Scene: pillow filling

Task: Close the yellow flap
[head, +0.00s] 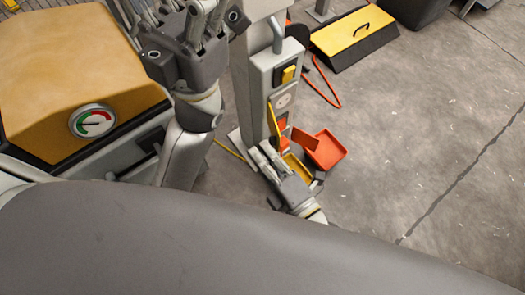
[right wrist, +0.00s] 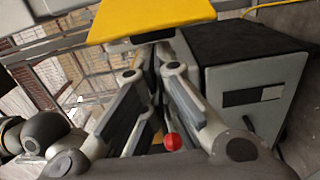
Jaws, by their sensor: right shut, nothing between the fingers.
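In the head view a yellow flap or tray (head: 298,168) sticks out low on the grey post (head: 257,85), partly hidden by my right gripper. My right gripper (head: 262,153) is shut and empty, close beside the yellow piece at the foot of the post. In the right wrist view a yellow panel (right wrist: 150,18) spans the top, just beyond and above the shut fingertips (right wrist: 163,55). I cannot tell whether they touch it. My left gripper (head: 185,12) is at the top of the head view, its fingertips cut off, apart from the flap.
An orange scoop-shaped flap (head: 326,150) juts out beside the yellow piece. A yellow-brown machine with a gauge (head: 92,121) stands at left. A yellow-topped box (head: 353,36) and an orange cable (head: 327,85) lie behind. The floor at right is clear. A red ball (right wrist: 173,142) shows between the finger links.

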